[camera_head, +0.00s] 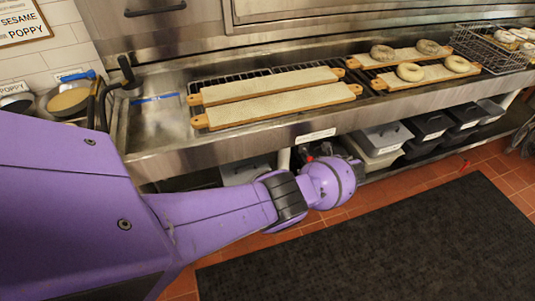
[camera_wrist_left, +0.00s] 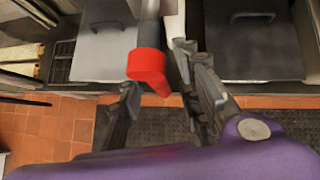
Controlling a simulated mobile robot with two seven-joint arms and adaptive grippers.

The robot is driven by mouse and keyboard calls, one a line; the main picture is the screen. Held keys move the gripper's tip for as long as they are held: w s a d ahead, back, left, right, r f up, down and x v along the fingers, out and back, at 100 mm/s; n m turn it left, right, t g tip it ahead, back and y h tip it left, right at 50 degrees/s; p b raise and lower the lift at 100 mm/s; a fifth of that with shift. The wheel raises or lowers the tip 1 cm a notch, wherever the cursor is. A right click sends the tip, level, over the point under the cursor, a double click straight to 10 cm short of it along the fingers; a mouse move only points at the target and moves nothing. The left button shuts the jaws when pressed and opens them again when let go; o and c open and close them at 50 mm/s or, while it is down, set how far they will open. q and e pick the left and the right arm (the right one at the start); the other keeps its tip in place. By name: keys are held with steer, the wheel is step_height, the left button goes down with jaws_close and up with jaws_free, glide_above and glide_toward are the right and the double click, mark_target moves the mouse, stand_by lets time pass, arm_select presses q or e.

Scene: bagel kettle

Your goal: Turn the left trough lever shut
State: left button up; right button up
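The red left trough lever (camera_wrist_left: 148,66) hangs from a grey pipe (camera_wrist_left: 150,25) in the left wrist view. My left gripper (camera_wrist_left: 160,76) is open, with one dark finger on each side of the lever. I see no clear contact between the fingers and the lever. In the head view my left arm reaches down to the front of the steel trough (camera_head: 165,118). My left gripper (camera_head: 306,153) shows there only as a small dark shape beneath the trough edge, largely hidden by the purple wrist. My right gripper is in neither view.
Wooden bagel boards (camera_head: 270,105) lie on the trough's racks, and bagels (camera_head: 410,72) sit farther right. Lidded bins (camera_head: 384,137) stand under the trough beside the gripper. A black mat (camera_head: 400,240) covers the floor in front.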

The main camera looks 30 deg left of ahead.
arm_select(q)
steer(key=v, duration=1.2)
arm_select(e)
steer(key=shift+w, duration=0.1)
arm_select(q)
steer(key=shift+w, duration=0.1)
steer(key=w+d+r+n+t+h, duration=0.25)
steer(key=w+d+n+h, duration=0.2)
steer(key=d, duration=0.35)
steer(key=s+d+f+n+t+h+p, duration=0.25)
steer(key=s+d+f+n+h, duration=0.2)
steer(key=s+n, duration=0.35)
steer(key=s+a+f+n, duration=0.1)
steer(key=s+a+n, duration=0.2)
steer(key=s, duration=1)
steer(key=s+a+f+n+p, duration=0.1)
steer(key=s+a+n, duration=0.3)
steer(key=s+a, duration=0.4)
steer(key=s+a+f+n+p, duration=0.1)
steer(key=s+a+f+n, duration=0.2)
steer(key=s, duration=1.6)
steer(key=shift+a+y, duration=0.3)
steer(key=shift+a, duration=0.9)
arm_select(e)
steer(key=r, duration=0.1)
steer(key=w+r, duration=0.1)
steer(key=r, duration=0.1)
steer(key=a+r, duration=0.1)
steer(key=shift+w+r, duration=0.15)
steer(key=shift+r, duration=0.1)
